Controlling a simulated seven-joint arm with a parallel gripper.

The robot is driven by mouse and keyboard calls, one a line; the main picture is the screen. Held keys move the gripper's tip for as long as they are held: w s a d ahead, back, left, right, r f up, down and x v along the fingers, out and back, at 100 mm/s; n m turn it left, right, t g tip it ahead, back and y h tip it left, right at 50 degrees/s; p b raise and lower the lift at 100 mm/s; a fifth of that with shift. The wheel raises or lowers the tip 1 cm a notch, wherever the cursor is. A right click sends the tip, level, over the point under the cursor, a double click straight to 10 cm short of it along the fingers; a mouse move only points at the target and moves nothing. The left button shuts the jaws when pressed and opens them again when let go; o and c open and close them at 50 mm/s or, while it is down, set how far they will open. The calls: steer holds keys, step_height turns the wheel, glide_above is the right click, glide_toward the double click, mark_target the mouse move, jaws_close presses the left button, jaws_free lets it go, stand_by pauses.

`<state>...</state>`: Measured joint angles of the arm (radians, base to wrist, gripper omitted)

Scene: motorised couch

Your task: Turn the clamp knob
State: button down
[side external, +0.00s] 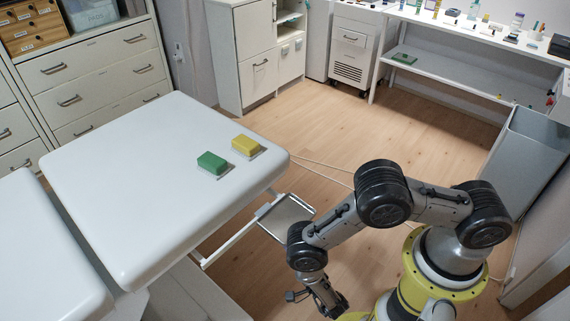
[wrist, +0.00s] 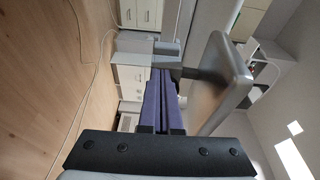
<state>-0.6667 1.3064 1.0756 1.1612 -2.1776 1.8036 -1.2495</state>
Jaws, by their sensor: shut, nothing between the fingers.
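No clamp knob can be clearly made out in either view. In the side view a white couch (side external: 130,180) has a rail (side external: 232,238) at its near right side, with a small metal tray (side external: 287,216) beside it. My gripper hangs low at the bottom centre of the side view, below and right of the tray, its fingertips too small to tell there. In the wrist view my gripper (wrist: 161,75) has its purple fingers together, empty. Ahead of them is a grey bracket (wrist: 165,50), and to their right a grey slab (wrist: 222,85); I cannot tell whether they touch.
A green block (side external: 211,163) and a yellow block (side external: 245,145) lie on the couch. White cabinets (side external: 258,60) and a shelf of small items (side external: 460,30) stand behind. A grey bin (side external: 528,150) is at the right. The wooden floor (side external: 400,125) between is mostly clear, with a thin cable.

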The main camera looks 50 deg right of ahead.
steer(key=v, duration=0.4)
steer(key=d+v, duration=0.1)
steer(key=shift+s+a, duration=0.1)
steer(key=shift+s, duration=0.45)
steer(key=shift+w+r+m+g+y, duration=0.2)
steer(key=shift+w+r+m, duration=0.3)
steer(key=shift+w+m, duration=0.45)
steer(key=shift+w+r+m+g+y, duration=0.2)
steer(key=shift+w+r+m, duration=0.25)
steer(key=shift+w+m, duration=0.55)
steer(key=shift+w+r+m+g+y, duration=0.2)
steer(key=shift+w+r+m, duration=0.3)
steer(key=shift+w+m, duration=0.45)
steer(key=shift+w, duration=0.15)
